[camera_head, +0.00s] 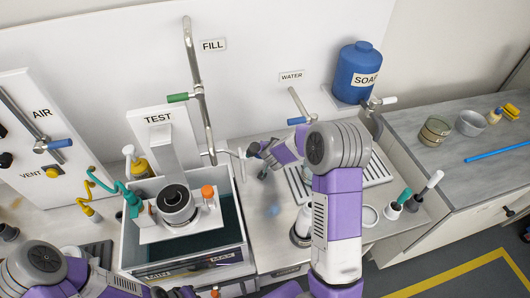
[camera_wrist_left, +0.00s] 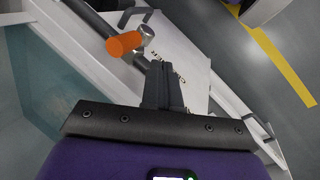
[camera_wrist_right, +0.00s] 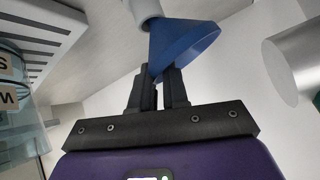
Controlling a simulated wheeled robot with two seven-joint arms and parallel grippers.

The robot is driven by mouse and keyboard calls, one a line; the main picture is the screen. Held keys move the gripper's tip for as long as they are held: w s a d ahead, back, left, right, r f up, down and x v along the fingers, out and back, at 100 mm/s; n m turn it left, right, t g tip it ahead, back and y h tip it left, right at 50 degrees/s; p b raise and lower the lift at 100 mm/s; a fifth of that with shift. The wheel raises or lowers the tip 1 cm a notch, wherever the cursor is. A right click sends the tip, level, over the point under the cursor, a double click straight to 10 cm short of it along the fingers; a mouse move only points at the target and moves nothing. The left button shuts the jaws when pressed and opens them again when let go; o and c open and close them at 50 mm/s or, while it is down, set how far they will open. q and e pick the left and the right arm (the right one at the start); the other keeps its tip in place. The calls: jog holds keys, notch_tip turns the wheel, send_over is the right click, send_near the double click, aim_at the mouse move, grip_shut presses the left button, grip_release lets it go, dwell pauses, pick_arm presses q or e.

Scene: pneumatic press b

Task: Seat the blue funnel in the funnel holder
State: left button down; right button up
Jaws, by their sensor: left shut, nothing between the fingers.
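In the right wrist view, the blue funnel (camera_wrist_right: 182,42) has its wide rim toward the right. Its narrow end points to the upper left, at a light grey tube-like part (camera_wrist_right: 146,9); whether it is inside, touching or behind it I cannot tell. My right gripper (camera_wrist_right: 158,72) has its fingers at the lower edge of the funnel's rim and looks shut on it. In the head view the right gripper (camera_head: 256,150) is by the sink's right edge; the funnel is not clear there. My left gripper (camera_wrist_left: 163,65) is shut and empty, near an orange-knobbed lever (camera_wrist_left: 124,43). I cannot identify the funnel holder.
The test press (camera_head: 176,205) stands over the water-filled sink (camera_head: 243,225). The tall fill pipe (camera_head: 197,75) rises behind it. A slotted drain rack (camera_head: 375,170) lies on the right, with brushes (camera_head: 395,205) in front. The far right counter (camera_head: 440,165) has free room.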

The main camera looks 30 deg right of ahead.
jog(key=shift+r, duration=0.1)
grip_shut()
jog(key=shift+r+p, duration=2.1)
jog(key=shift+p, duration=0.2)
jog(key=shift+s+a, duration=0.1)
jog(key=shift+s, duration=0.35)
jog(key=s+a+b, duration=0.3)
jog(key=s, duration=1.1)
jog(key=shift+s+a+b, duration=0.3)
jog(key=shift+s+b, duration=0.05)
jog(key=shift+b, duration=0.05)
